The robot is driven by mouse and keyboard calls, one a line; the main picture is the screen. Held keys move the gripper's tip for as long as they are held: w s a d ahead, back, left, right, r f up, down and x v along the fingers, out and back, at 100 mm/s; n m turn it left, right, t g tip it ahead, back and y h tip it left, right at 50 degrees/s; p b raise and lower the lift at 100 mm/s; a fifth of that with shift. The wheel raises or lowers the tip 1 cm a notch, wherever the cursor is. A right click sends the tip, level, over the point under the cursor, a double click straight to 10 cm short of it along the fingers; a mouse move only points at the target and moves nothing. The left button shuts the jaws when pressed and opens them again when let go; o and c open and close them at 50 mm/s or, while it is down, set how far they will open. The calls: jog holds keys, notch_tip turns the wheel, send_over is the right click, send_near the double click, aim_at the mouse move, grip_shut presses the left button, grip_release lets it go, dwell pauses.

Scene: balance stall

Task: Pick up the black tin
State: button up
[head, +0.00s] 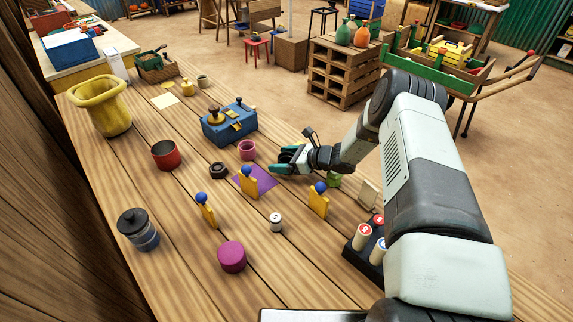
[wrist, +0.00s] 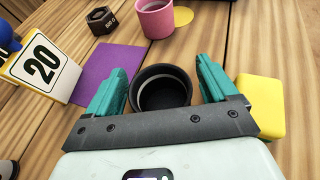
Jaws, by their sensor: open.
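The black tin (wrist: 162,90) is a round, open-topped dark cup with a paler inner ring, upright in the wrist view. My gripper (wrist: 160,70) is open, with one teal finger on each side of the tin. The left finger looks very close to the tin's wall, and a gap shows at the right finger. I cannot tell whether either touches. The gripper's palm bar hides the near lower part of the tin. In the head view my gripper (head: 281,160) is low over the table beside the purple mat, and the tin is mostly hidden there.
A purple mat (wrist: 96,72), a number 20 card (wrist: 42,63) and a yellow block (wrist: 262,106) lie close around the gripper. Beyond are a pink cup (wrist: 155,18) and a dark hex nut (wrist: 101,20). A black-lidded jar (head: 138,228) stands front left.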

jog(key=shift+w+a+f, duration=0.1)
jog(key=shift+w+a, duration=0.05)
jog(key=shift+a, duration=0.1)
jog(key=c, duration=1.1)
